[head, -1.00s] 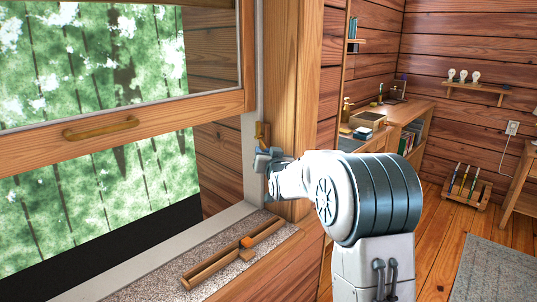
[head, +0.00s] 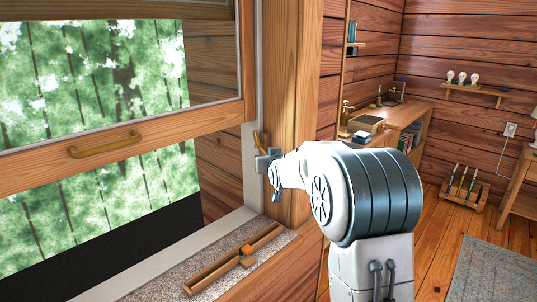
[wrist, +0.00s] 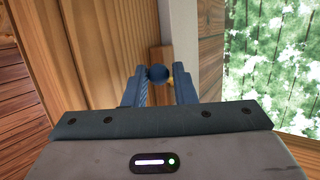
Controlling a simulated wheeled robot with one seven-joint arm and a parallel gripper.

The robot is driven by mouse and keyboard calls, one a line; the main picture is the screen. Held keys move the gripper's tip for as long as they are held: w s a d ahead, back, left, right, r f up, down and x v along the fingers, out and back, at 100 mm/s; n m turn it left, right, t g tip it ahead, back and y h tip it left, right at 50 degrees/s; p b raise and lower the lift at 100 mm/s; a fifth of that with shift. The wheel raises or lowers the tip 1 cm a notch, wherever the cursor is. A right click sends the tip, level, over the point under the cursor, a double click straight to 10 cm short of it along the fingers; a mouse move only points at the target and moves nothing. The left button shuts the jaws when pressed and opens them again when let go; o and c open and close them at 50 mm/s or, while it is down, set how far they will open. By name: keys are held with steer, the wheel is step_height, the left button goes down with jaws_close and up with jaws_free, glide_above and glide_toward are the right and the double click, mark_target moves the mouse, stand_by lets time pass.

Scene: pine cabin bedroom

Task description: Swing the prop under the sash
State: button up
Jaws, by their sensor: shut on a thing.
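The window sash (head: 120,145) is raised, with a brass handle on its bottom rail and an open gap below it.
The wooden post (head: 292,100) stands right beside my gripper. A desk with boxes is at the back right.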

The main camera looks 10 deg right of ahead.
step_height(320, 180, up, 3)
steer(key=n+g+p, duration=0.1)
steer(key=g+p, duration=0.1)
steer(key=p, duration=0.2)
steer(key=shift+h, duration=0.3)
steer(key=r+n+g+h+p, duration=0.1)
steer(key=g+p, duration=0.1)
steer(key=p, duration=0.2)
steer(key=r+n+g+h+p, duration=0.1)
steer(key=r+g+p, duration=0.1)
steer(key=p, duration=0.3)
steer(key=r+g+h+p, duration=0.1)
steer(key=p, duration=0.3)
steer(key=shift+w+a+r+n+g+p, duration=0.15)
steer(key=shift+w+a+n+g+p, duration=0.1)
steer(key=shift+w+n+g+p, duration=0.15)
steer(key=g+h+p, duration=0.1)
steer(key=p, duration=0.3)
steer(key=w+a+r+n+g+p, duration=0.1)
steer(key=g+p, duration=0.1)
steer(key=p, duration=0.2)
steer(key=shift+w+h, duration=0.15)
steer(key=shift+h, duration=0.25)
steer(key=shift+p, duration=0.3)
steer(key=o, duration=1)
steer(key=shift+w+a+f, duration=0.1)
steer(key=shift+a, duration=0.05)
steer(key=shift+f, duration=0.1)
